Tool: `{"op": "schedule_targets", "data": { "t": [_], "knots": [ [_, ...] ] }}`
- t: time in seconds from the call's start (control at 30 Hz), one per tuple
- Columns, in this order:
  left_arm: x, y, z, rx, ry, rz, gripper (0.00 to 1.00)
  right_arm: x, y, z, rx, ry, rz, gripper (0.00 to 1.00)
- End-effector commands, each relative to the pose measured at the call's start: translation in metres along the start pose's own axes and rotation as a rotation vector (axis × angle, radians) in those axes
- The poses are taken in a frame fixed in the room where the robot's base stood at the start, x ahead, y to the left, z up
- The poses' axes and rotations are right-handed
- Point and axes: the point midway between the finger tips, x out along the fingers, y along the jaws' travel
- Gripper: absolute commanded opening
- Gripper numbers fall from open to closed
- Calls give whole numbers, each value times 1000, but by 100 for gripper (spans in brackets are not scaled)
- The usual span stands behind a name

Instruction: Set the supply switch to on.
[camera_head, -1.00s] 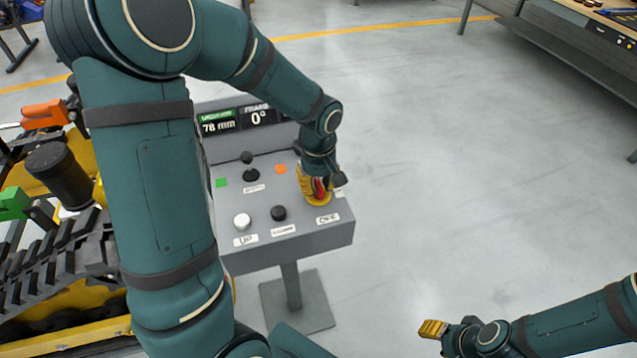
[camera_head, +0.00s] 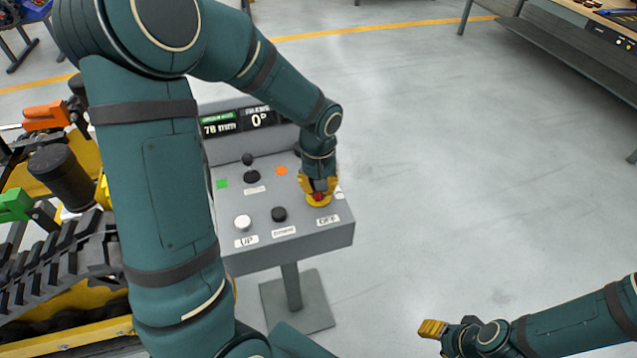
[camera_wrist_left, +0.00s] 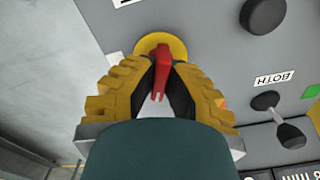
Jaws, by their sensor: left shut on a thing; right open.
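The supply switch is a red handle (camera_head: 319,196) on a round yellow plate (camera_head: 320,204) at the right of the grey control box's top. In the left wrist view the red handle (camera_wrist_left: 161,68) stands on its yellow plate (camera_wrist_left: 176,42), between the yellow finger pads. My left gripper (camera_head: 318,190) reaches down over the switch and is shut on the red handle. A label reading OFF (camera_head: 328,220) lies in front of the switch; a small white label to its right is too small to read. My right gripper (camera_head: 433,328) is open and empty at lower right, away from the box.
The control box (camera_head: 300,246) also carries a white button (camera_head: 242,222), a black button (camera_head: 279,214), a small lever (camera_head: 251,174) and a display (camera_head: 240,121) showing 78 mm. A tracked machine (camera_head: 60,270) stands at left.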

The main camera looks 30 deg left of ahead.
Motion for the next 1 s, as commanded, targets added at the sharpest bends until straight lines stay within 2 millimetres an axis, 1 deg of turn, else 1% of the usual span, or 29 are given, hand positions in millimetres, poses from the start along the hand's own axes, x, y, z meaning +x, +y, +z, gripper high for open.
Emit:
{"op": "schedule_targets", "data": {
  "t": [0.7, 1.0],
  "knots": [
    [0, 0, 1, 682, -5, 0, 0, -19, -7, -6, 4, 12, 1, 47],
    [0, 0, 2, 934, -5, 1, 0, -27, -10, -10, 7, 20, 2, 47]
  ]
}}
